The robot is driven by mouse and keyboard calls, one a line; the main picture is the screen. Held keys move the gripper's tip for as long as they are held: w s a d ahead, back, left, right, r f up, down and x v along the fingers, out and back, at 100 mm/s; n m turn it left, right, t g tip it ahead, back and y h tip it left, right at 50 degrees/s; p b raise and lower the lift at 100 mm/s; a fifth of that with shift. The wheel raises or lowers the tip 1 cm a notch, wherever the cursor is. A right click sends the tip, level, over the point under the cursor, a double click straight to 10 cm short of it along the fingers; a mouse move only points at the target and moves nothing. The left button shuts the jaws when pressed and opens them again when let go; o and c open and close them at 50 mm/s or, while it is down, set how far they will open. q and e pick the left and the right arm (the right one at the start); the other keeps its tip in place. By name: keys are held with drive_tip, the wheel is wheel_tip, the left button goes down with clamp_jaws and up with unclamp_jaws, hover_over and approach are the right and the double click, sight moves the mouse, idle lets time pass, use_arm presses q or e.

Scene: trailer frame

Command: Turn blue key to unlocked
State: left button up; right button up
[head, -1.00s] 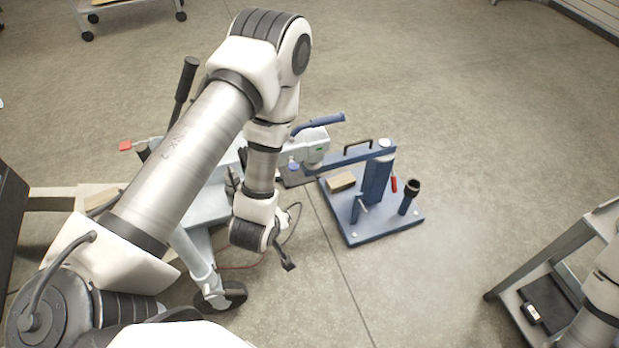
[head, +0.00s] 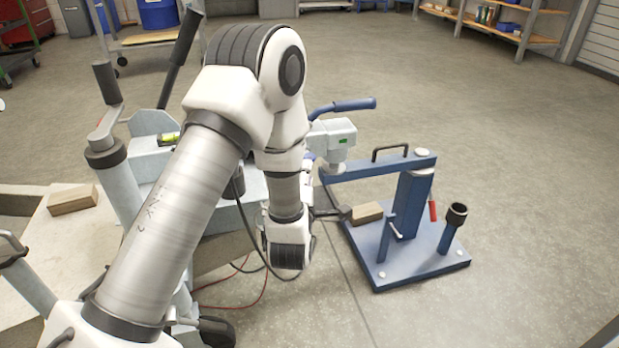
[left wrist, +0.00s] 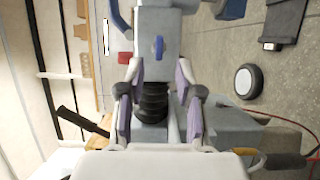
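The blue key (left wrist: 158,47) shows in the left wrist view as a small blue upright tab on the pale grey face of the trailer's coupler head (left wrist: 155,25). A dark ribbed bellows (left wrist: 152,102) shows between the fingers. I cannot tell the key's lock position. My right gripper is not in view.
A blue handle (head: 342,106) rises above the coupler. A blue stand (head: 405,262) with a red grip (head: 433,211) is close on the right. Red cables (head: 235,290) lie below the trailer frame. Open floor lies to the right.

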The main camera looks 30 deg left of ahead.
sight(309, 156)
use_arm(q)
drive_tip(key=b+x, duration=0.2)
drive_tip(key=x, duration=0.4)
drive_tip(key=shift+w+a, duration=0.25)
drive_tip(key=shift+w, duration=0.3)
drive_tip(key=shift+r, duration=0.1)
clamp_jaws()
